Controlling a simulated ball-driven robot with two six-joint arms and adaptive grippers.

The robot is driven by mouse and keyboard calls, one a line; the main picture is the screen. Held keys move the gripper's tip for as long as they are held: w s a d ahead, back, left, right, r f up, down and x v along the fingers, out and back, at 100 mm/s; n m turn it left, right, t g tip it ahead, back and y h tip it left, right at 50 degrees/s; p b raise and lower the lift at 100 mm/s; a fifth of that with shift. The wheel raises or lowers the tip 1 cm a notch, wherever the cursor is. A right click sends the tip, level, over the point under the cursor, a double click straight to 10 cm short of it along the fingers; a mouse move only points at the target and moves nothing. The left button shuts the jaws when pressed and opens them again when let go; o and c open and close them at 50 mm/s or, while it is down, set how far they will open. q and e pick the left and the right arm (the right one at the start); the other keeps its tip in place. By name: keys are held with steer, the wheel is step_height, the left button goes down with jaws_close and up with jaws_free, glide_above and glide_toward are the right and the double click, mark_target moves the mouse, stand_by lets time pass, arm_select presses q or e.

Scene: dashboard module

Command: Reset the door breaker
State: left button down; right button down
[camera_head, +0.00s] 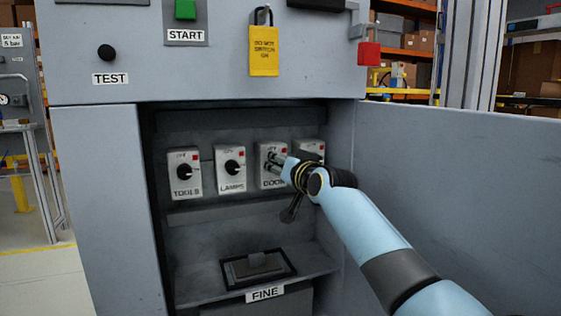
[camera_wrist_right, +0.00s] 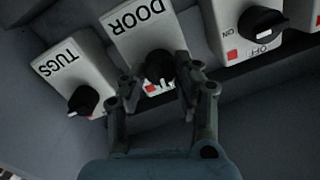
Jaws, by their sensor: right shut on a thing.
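The door breaker (camera_head: 270,183) is a white box with a red square, third from the left in the row inside the grey cabinet. Its label and black knob (camera_wrist_right: 158,64) show upside down in the right wrist view. My right gripper (camera_head: 278,163) reaches in from the right and covers part of the breaker. In the right wrist view the two fingers of my right gripper (camera_wrist_right: 157,80) are on either side of the knob, closed on it. The knob's exact setting is hidden by the fingers. My left gripper is not in view.
Tools breaker (camera_head: 186,190) and lamps breaker (camera_head: 231,185) stand to the left. The tugs breaker (camera_wrist_right: 75,62) sits close on the other side. An open door (camera_head: 460,200) bounds the right. Below is a shelf with a black-framed switch (camera_head: 257,268) labelled FINE.

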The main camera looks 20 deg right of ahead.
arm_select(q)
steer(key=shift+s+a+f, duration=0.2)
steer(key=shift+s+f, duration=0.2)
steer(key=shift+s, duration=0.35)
arm_select(e)
steer(key=shift+n, duration=0.7)
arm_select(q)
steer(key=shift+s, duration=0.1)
arm_select(e)
steer(key=c, duration=1)
jaws_free()
steer(key=shift+o, duration=0.2)
steer(key=s+d, duration=0.1)
steer(key=s, duration=1.1)
steer(key=shift+r, duration=0.4)
